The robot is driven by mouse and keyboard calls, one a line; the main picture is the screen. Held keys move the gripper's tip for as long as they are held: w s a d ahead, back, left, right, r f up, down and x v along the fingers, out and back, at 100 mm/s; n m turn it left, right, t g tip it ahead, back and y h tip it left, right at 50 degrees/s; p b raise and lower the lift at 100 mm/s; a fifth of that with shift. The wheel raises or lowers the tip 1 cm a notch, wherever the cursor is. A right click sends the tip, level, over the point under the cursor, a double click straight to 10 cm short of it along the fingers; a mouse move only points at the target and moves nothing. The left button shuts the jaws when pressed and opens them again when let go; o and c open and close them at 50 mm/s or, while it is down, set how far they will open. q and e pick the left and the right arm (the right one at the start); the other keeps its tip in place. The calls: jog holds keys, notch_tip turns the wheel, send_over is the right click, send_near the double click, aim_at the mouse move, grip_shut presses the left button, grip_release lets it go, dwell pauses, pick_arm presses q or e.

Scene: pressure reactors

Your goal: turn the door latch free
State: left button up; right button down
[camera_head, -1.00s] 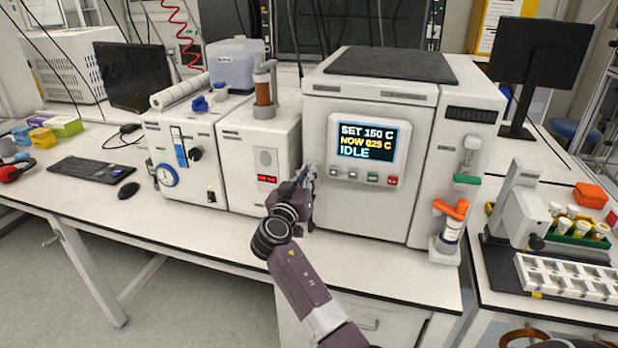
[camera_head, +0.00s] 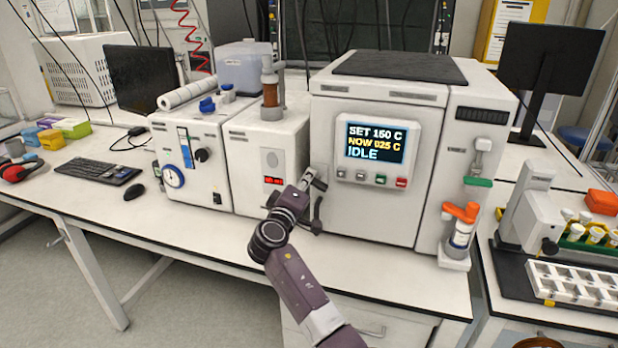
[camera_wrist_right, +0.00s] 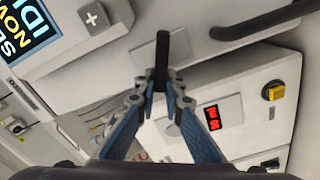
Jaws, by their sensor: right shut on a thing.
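The pressure reactor (camera_head: 385,95) is the large white cabinet at the middle of the bench, with its door facing me. The door latch (camera_wrist_right: 162,50) shows in the right wrist view as a short dark bar standing out between my fingertips. My right gripper (camera_wrist_right: 160,82) is shut on this bar. In the head view my right gripper (camera_head: 312,180) is at the left edge of the reactor door, below and left of the display (camera_head: 375,143). It hides most of the latch there. My left gripper is not in view.
A dark curved handle (camera_wrist_right: 255,22) is close to my right gripper. A white unit with a red readout (camera_head: 272,180) stands just left of the gripper. A valve with an orange handle (camera_head: 460,212) is at the right. The bench front is clear.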

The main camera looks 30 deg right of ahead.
jog(key=shift+w+a+f+n, duration=0.1)
jog(key=shift+f+n, duration=0.1)
jog(key=shift+n, duration=0.55)
jog(key=shift+f+n, duration=0.15)
jog(key=shift+n, duration=0.6)
jog(key=c, duration=2)
grip_release()
jog(key=v, duration=1.2)
jog(key=shift+f, duration=0.1)
